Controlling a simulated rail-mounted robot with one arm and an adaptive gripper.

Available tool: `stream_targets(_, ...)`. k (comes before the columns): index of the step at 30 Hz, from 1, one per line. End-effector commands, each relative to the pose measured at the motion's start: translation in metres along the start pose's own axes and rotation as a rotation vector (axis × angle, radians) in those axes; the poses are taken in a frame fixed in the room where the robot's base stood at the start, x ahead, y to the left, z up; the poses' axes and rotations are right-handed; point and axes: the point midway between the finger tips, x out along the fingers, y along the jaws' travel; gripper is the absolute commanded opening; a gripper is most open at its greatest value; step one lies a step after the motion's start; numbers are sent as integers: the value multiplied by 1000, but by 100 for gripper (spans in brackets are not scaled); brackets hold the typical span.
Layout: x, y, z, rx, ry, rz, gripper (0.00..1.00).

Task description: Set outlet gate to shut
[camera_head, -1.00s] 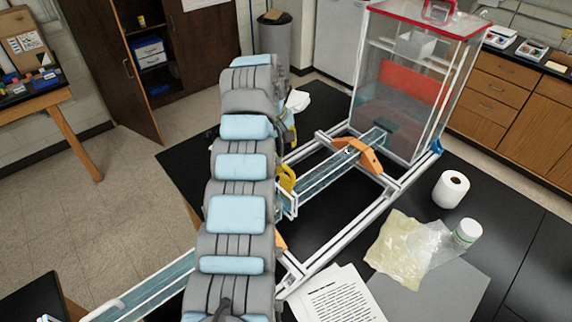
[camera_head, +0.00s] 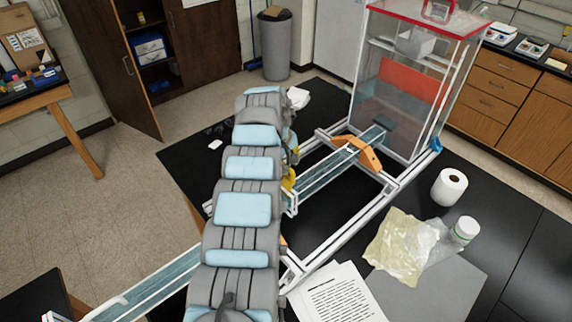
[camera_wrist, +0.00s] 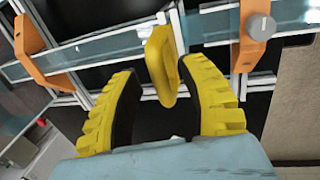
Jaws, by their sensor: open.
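A yellow loop handle (camera_wrist: 161,62) stands at the clear channel in the wrist view; it appears to be the outlet gate's handle. My gripper (camera_wrist: 158,80) is open, with one yellow, black-padded finger on each side of the handle. Gaps show between handle and fingers, so it is not gripped. In the head view my arm covers most of the gripper, and a small yellow part (camera_head: 290,180) shows beside it; I cannot tell whether that is handle or finger. The clear channel (camera_head: 325,170) runs to the red-topped tank (camera_head: 400,100). The gate's plate and position are hidden.
Orange brackets (camera_wrist: 35,50) and a grey knob (camera_wrist: 262,27) flank the handle in the wrist view. Metal rails (camera_head: 345,232) frame the channel. A paper roll (camera_head: 450,187), a white-lidded jar (camera_head: 464,230), a crumpled bag (camera_head: 400,245) and printed sheets (camera_head: 335,295) lie at right.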

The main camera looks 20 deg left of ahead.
Motion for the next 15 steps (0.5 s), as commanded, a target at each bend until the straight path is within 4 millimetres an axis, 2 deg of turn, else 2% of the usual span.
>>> stream_targets(4,0,0,0,0,0,0,44)
stream_targets(6,0,0,0,0,0,0,24)
stream_targets(9,0,0,0,0,0,0,0)
stream_targets(15,0,0,0,0,0,0,0)
